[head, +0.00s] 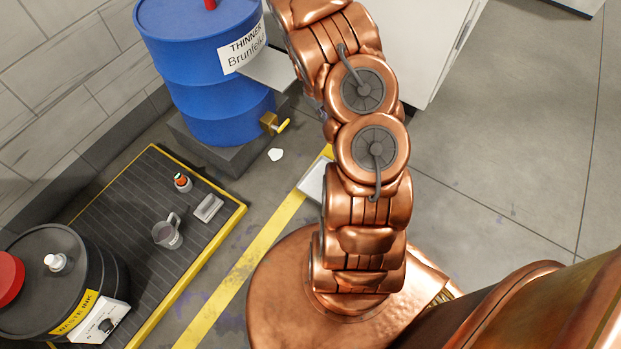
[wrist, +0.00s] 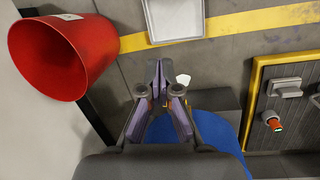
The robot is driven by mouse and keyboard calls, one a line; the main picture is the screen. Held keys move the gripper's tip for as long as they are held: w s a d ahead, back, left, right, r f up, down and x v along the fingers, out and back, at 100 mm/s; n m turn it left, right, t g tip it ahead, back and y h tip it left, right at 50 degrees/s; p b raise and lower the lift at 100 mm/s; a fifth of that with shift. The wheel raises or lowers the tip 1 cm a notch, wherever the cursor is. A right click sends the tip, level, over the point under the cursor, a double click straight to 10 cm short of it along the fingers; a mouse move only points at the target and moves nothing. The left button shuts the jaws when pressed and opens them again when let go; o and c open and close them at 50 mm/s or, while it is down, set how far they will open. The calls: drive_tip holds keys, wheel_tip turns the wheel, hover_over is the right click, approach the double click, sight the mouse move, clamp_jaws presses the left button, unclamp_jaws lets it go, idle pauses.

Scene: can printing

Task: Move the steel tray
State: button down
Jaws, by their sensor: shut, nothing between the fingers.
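A shallow, pale metal tray (wrist: 176,18) lies on the floor across the yellow line at the top of the wrist view, cut off by the frame edge. What looks like the same tray (head: 312,184) shows in the head view, mostly hidden behind my arm. My gripper (wrist: 160,78) is shut and empty, its fingertips together, short of the tray in the picture and apart from it.
A blue thinner drum (head: 195,60) with a yellow tap (head: 282,125) stands on a dark plinth. A waste ink drum (head: 50,270) stands lower left. A red bin (wrist: 60,50) is left in the wrist view.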

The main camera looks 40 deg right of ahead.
drive_tip(key=w+a+f+b+x, duration=0.15)
drive_tip(key=b+x, duration=0.35)
drive_tip(key=x, duration=1.2)
drive_tip(key=n+t+y+b, duration=0.2)
drive_tip(key=b, duration=0.2)
approach(313, 178)
drive_tip(key=s+r, duration=0.2)
drive_tip(key=f+b, duration=0.2)
drive_tip(key=f, duration=0.1)
drive_tip(key=f+b, duration=0.2)
drive_tip(key=f, duration=0.1)
drive_tip(key=f+b, duration=0.2)
drive_tip(key=f, duration=0.1)
drive_tip(key=shift+s+d, duration=0.25)
drive_tip(key=w+b, duration=0.1)
drive_tip(key=w, duration=0.2)
drive_tip(key=shift+a+f+b, duration=0.1)
drive_tip(key=shift+a+b, duration=0.15)
drive_tip(key=shift+b, duration=0.1)
drive_tip(key=shift+w+a, duration=0.25)
drive_tip(key=shift+w, duration=0.2)
